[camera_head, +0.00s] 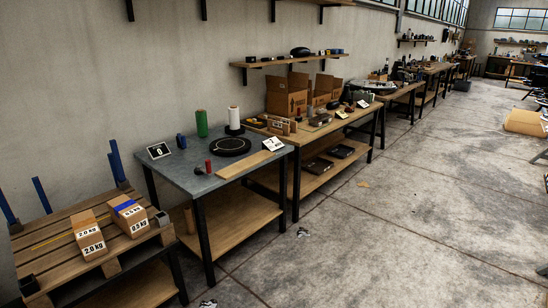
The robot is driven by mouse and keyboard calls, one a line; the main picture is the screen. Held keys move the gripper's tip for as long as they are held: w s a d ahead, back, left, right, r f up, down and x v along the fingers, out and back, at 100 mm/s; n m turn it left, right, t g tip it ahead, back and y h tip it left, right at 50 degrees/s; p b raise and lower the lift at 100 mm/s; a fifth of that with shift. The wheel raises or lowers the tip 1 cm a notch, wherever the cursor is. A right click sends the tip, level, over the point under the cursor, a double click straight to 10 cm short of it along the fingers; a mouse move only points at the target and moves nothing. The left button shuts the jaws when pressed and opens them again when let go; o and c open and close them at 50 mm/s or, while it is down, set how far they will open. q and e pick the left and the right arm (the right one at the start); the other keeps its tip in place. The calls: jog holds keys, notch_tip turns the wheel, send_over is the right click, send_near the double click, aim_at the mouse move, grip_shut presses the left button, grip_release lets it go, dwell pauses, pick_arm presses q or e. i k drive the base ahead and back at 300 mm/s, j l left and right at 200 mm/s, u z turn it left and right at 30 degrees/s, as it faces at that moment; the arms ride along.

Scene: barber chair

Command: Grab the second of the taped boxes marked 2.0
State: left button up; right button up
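A brown cardboard box (90,236) marked 2.0 KG sits on the slatted wooden pallet top at the lower left, with a paler tape strip along its top. A second brown box (131,216) stands just right of it, with blue tape across its top. Its label is small and looks like 2.5 or 3.5 KG; I cannot read it for certain. I see only one box clearly marked 2.0. Neither of my grippers is in view.
A grey-topped table (190,180) stands to the right, then a wooden bench (330,127) with open cartons (287,95). The concrete floor (400,210) is mostly clear.

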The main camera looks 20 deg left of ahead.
aim_at(90, 239)
jog(key=i+u, duration=0.35)
jog(key=i+l+u, duration=0.2)
jog(key=i+u, duration=0.2)
jog(key=i, duration=0.2)
